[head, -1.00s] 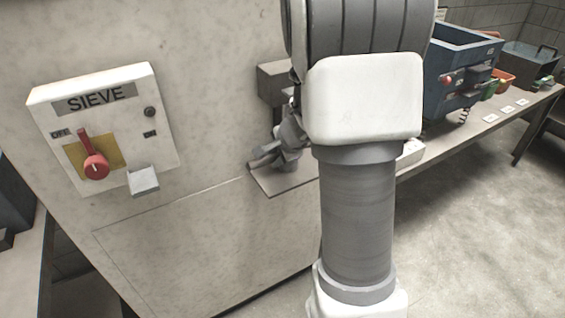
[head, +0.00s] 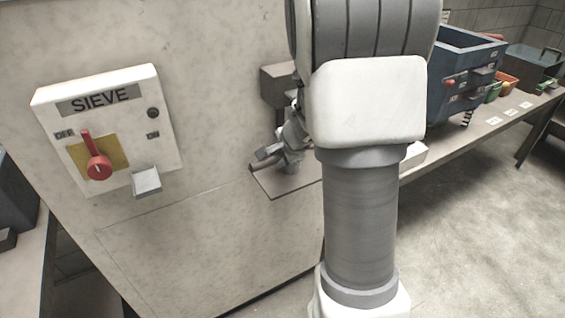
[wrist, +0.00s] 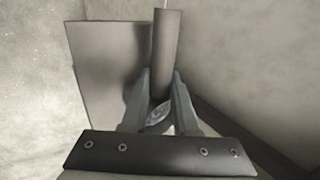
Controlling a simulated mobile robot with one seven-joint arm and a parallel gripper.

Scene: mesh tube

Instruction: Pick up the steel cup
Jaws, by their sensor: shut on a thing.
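The steel cup (wrist: 159,118) shows in the wrist view as a small shiny oval between my gripper's two fingers. Most of its body is hidden by the fingers. My gripper (wrist: 160,80) is shut on it. In the head view my gripper (head: 262,160) is small and dark, just above the ledge on the front of the sieve machine. The cup cannot be made out clearly there. I cannot tell whether the cup touches the ledge.
A grey tube (wrist: 166,50) stands just beyond the cup, close to my fingertips. The ledge (head: 283,188) lies beneath the gripper, and a box-like spout (head: 272,85) juts out above. The SIEVE panel (head: 105,130) is at left. A bench (head: 485,130) with bins is at right.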

